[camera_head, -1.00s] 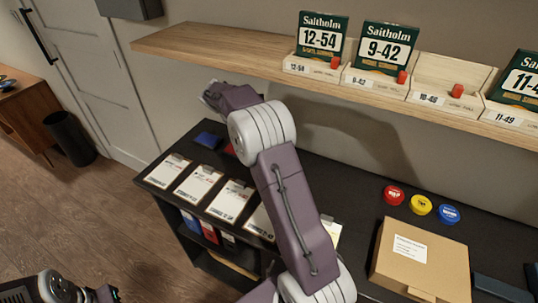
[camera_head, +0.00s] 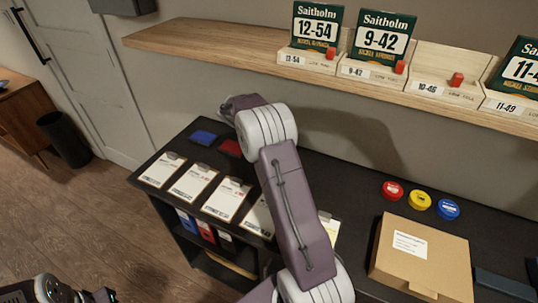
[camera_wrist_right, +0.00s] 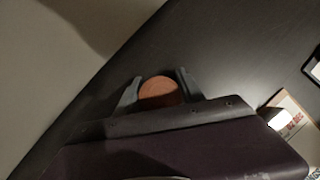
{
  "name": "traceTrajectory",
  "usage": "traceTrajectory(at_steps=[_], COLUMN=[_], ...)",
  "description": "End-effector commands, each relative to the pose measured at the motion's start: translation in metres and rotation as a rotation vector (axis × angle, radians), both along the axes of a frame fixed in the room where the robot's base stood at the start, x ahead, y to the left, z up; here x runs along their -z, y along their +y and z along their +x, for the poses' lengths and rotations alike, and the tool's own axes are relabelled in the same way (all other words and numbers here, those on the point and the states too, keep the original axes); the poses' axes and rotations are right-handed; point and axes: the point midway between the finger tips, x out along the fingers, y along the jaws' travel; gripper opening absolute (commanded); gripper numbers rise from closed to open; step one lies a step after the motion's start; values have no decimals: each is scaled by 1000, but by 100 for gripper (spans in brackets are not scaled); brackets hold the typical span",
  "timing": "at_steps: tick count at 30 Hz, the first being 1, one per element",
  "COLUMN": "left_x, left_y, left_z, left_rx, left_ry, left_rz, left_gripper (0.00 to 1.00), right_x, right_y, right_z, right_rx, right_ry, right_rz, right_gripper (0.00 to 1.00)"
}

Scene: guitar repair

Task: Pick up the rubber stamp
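In the right wrist view, a round brown wooden knob (camera_wrist_right: 160,93), which looks like the top of the rubber stamp, stands over the dark counter. My right gripper (camera_wrist_right: 160,84) has its two fingers spread, one on each side of the knob. Whether the fingers touch it I cannot tell. The lower part of the stamp is hidden. In the head view my right arm covers the right gripper and the stamp. My left gripper (camera_head: 105,295) shows only in part at the bottom left edge, away from the counter.
Blue (camera_head: 203,137) and red (camera_head: 231,147) flat pads lie on the counter (camera_head: 330,185), behind a row of clipboards (camera_head: 194,182). Three round tins, the yellow one (camera_head: 420,201) central, stand behind a cardboard box (camera_head: 422,262). A wooden shelf (camera_head: 215,45) with string packs hangs above.

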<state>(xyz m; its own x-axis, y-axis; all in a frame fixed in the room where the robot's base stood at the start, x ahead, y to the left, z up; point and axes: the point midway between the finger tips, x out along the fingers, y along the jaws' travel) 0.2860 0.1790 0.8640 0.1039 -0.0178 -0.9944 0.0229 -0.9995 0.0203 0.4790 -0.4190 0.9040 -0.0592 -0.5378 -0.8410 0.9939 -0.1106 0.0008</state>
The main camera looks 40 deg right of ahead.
Motion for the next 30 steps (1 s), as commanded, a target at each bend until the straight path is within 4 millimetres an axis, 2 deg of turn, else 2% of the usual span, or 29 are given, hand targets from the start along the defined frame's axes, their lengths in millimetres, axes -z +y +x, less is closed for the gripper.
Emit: traceTrajectory(at_steps=[1, 3, 4, 14, 26, 30], left_x=[0, 0, 0, -2, -18, -11], left_y=[0, 0, 0, 0, 0, 0], left_z=[0, 0, 0, 0, 0, 0], left_rx=[0, 0, 0, 0, 0, 0], left_ry=[0, 0, 0, 0, 0, 0], left_rz=[0, 0, 0, 0, 0, 0], left_gripper=[36, 36, 36, 36, 36, 36], right_x=[0, 0, 0, -7, -72, -70], right_y=[0, 0, 0, 3, 4, 26], right_z=[0, 0, 0, -1, -1, -13], right_rx=[0, 0, 0, -1, 1, -4], right_ry=[0, 0, 0, -1, -4, 0], right_rz=[0, 0, 0, 0, 0, 1], right_gripper=[29, 10, 4, 4, 4, 4])
